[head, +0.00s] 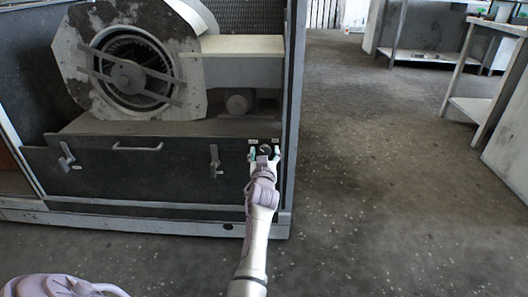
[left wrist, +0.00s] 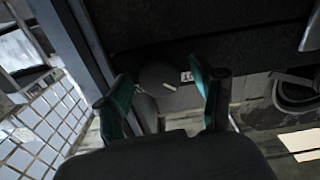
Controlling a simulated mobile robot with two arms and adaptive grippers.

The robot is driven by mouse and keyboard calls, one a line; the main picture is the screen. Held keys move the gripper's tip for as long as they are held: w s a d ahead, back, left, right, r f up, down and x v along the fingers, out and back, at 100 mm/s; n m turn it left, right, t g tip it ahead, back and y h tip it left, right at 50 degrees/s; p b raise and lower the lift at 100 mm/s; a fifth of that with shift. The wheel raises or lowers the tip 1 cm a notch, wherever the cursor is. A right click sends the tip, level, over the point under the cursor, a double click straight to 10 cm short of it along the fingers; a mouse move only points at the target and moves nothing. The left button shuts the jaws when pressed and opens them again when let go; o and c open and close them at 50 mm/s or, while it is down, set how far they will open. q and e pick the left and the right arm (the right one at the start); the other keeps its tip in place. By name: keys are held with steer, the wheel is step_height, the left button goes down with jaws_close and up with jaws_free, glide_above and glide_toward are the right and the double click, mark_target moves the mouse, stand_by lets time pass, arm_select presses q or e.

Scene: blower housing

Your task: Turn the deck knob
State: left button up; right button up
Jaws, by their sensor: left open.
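The deck knob (left wrist: 158,76) is a dark round knob with a white pointer mark, on the dark front panel of the blower housing. In the head view the knob (head: 265,149) sits at the panel's upper right corner, partly covered by my gripper. My left gripper (head: 265,153) is open in front of it, with one teal-padded finger on each side. In the left wrist view the open fingers (left wrist: 162,98) flank the knob, with gaps seen between pads and knob. I cannot tell how deep the fingers reach. My right gripper is not in view.
Small white labels (head: 253,141) are above the knob. The panel has a bar handle (head: 138,148) and two latches, one at left (head: 66,157) and one nearer (head: 214,161). A blower (head: 128,72) stands behind. A frame post (head: 292,100) is close right of the knob. Floor at right is clear.

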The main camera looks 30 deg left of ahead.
arm_select(q)
steer(key=shift+c, duration=0.3)
steer(key=c, duration=1.1)
steer(key=shift+m, duration=0.3)
steer(key=m, duration=0.4)
steer(key=shift+p, duration=0.3)
steer(key=m, duration=0.5)
steer(key=shift+m, duration=0.4)
